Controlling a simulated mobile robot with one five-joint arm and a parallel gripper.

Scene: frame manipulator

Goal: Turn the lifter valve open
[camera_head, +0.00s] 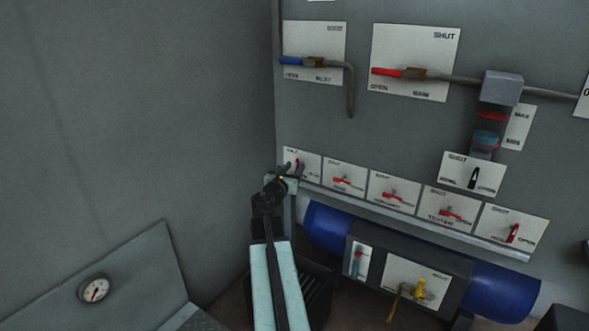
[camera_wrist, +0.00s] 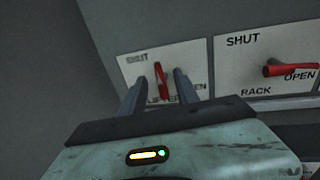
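The lifter valve has a red handle (camera_wrist: 161,82) on a white plate marked SHUT at the upper left and OPEN at the lower right. In the wrist view the handle stands nearly upright. My gripper (camera_wrist: 160,94) is open, with one dark finger on each side of the handle and a gap visible on both sides. In the head view my gripper (camera_head: 285,180) is just in front of the lifter plate (camera_head: 311,169), the leftmost of the lower row, and hides part of it. Whether the fingertips reach past the handle is hard to tell.
The rack valve (camera_wrist: 283,69) is close on the right, its red handle pointing toward OPEN. Several more red-handled valves (camera_head: 394,194) continue the row. A ledge and blue cylinder (camera_head: 328,225) lie below. A grey wall (camera_head: 140,110) stands at the left.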

